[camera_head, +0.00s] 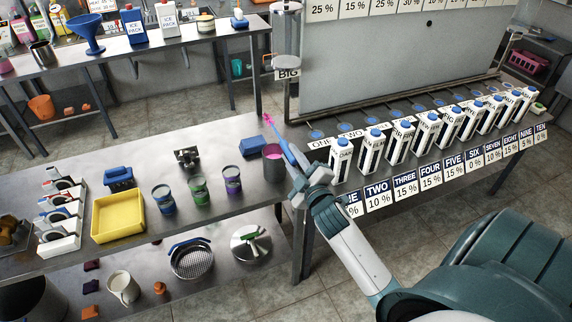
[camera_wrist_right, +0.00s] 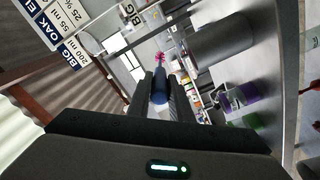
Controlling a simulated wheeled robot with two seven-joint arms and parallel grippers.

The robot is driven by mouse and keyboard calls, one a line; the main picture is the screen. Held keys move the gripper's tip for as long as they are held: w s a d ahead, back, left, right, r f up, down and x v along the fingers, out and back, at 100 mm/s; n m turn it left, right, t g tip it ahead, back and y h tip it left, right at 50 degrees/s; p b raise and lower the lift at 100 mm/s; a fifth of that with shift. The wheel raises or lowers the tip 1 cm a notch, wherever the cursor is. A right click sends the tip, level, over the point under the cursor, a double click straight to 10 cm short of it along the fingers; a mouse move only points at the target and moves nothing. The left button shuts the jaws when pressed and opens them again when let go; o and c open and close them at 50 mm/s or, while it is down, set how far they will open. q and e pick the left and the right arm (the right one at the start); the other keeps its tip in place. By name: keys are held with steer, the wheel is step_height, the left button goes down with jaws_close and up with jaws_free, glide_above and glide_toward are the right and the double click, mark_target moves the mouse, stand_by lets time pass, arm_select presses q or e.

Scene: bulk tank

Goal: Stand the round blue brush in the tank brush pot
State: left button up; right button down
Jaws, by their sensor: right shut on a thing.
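The round blue brush (camera_head: 283,144) is tilted, its pink tip pointing up and to the left in the head view. My right gripper (camera_head: 295,167) is shut on its blue handle, which also shows between the fingers in the right wrist view (camera_wrist_right: 160,88). A grey pot with a pink inside (camera_head: 273,168), probably the tank brush pot, stands on the steel table just left of the gripper. The brush is outside it, above and beside its rim. The same grey pot seems to show in the right wrist view (camera_wrist_right: 222,38). My left gripper is out of view.
A yellow tray (camera_head: 118,216) lies further left. A row of milk cartons (camera_head: 370,150) stands to the right. The table's back middle is mostly clear.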

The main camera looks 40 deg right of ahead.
steer(key=shift+w+a+f, duration=0.2)
steer(key=shift+w+f, duration=0.15)
steer(key=shift+w, duration=0.15)
steer(key=shift+w+a+f, duration=0.15)
steer(key=shift+w+f, duration=0.15)
steer(key=shift+w, duration=0.2)
step_height(320, 180, down, 4)
steer(key=shift+p, duration=0.5)
steer(key=shift+f, duration=0.3)
steer(key=c, duration=1.6)
jaws_free()
steer(key=shift+r, duration=0.1)
